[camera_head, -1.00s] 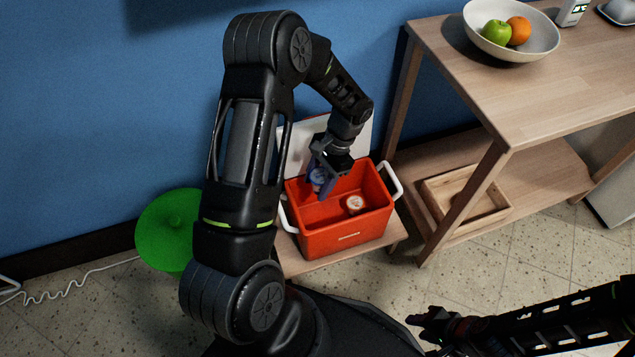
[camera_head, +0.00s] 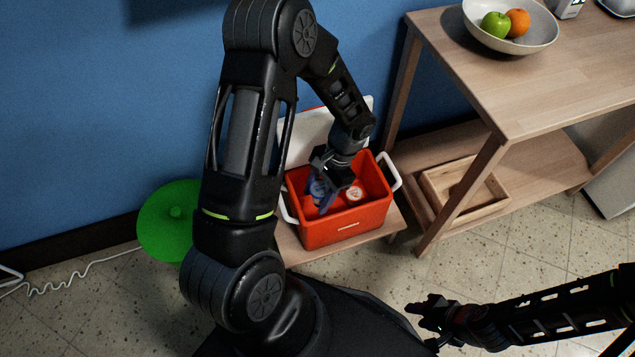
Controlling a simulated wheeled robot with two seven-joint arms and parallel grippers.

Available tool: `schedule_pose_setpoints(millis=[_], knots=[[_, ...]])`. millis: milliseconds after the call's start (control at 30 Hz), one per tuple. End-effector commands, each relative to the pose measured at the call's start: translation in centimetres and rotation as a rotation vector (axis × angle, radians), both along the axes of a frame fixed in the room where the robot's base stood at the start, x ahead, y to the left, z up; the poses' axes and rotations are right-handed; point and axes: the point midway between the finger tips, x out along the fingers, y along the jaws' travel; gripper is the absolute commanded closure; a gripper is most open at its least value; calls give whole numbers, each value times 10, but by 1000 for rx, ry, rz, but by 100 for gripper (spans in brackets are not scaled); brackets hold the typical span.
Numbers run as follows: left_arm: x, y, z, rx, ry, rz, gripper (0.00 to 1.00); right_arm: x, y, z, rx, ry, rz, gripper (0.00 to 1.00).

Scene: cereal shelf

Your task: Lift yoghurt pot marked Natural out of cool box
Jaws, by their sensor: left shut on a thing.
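The red cool box (camera_head: 347,228) stands open, with its white lid raised behind it. My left gripper (camera_head: 319,193) reaches down into the box's left part, shut on a small yoghurt pot (camera_head: 318,188) that the fingers mostly hide. A second pot with a white and orange top (camera_head: 355,193) stands in the box to the right of the gripper, apart from it. The markings on both pots are too small to read, so I cannot tell which is marked Natural. My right gripper (camera_head: 418,312) is at the lower right, away from the box; its jaw opening is unclear.
The box stands on a low wooden surface (camera_head: 290,257). A wooden shelf unit (camera_head: 480,85) to its right holds a fruit bowl (camera_head: 510,38) above and a wooden tray (camera_head: 465,190) below. A green round object (camera_head: 165,225) is at the left.

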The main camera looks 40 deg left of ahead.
Motion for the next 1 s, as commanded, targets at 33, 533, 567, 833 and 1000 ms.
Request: schedule_pose_setpoints(millis=[33, 533, 567, 833, 1000], knots=[[-5, -4, 1, 1, 1, -2, 95, 0, 0, 1, 0, 0, 0, 64], [-48, -36, 0, 0, 1, -2, 95, 0, 0, 3, 0, 0, 0, 64], [-51, -39, 0, 0, 1, -3, 95, 0, 0, 2, 0, 0, 0, 64], [-74, -56, 0, 0, 0, -3, 95, 0, 0, 0, 0, 0, 0, 64], [-87, -66, 0, 0, 0, -2, 95, 0, 0, -2, 0, 0, 0, 64]])
